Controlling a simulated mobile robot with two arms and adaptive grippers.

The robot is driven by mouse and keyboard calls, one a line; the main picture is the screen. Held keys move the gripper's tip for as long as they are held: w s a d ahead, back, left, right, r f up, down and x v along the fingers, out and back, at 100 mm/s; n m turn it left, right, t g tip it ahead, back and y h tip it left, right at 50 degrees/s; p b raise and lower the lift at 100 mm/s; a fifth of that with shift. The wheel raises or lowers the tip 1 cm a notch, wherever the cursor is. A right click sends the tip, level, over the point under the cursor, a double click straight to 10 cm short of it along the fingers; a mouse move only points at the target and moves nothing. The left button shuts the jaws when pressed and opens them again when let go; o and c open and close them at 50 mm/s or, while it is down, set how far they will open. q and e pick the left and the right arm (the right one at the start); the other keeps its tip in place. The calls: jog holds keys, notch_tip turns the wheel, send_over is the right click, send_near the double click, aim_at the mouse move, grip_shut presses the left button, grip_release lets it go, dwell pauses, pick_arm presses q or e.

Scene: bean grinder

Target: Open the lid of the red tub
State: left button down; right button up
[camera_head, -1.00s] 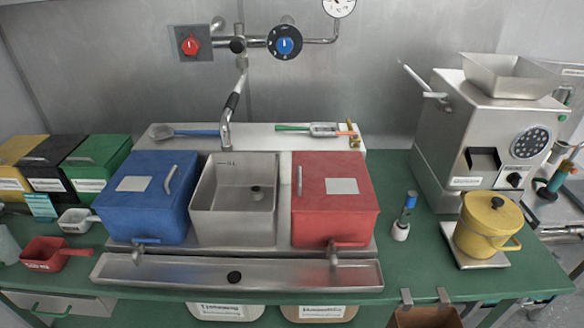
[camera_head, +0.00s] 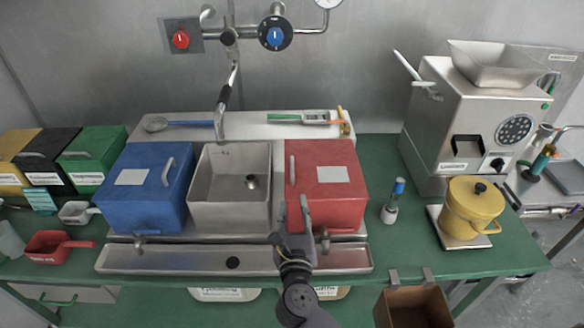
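The red tub (camera_head: 345,205) stands at the right of the sink unit, with its flat red lid (camera_head: 318,154) shut. A grey bar handle (camera_head: 292,168) is on the left part of the lid, beside a pale label (camera_head: 332,174). My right gripper (camera_head: 292,219) comes up from the bottom, in front of the tub's lower left corner and below the handle. Its fingers look spread, with nothing between them. It covers part of the tub's front and the trough; I cannot tell whether it touches the tub. My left gripper is not in view.
A steel basin (camera_head: 210,215) and a blue tub (camera_head: 145,208) stand left of the red tub. A steel trough (camera_head: 180,260) runs along the front. A small blue-topped bottle (camera_head: 390,210), a yellow pot (camera_head: 472,212) and a grinder (camera_head: 440,125) stand to the right.

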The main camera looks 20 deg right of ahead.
aim_at(292, 169)
jog(key=p+x, duration=0.2)
jog(key=x, duration=1.1)
jog(key=shift+w+d, duration=0.1)
jog(key=shift+w, duration=0.3)
grip_shut()
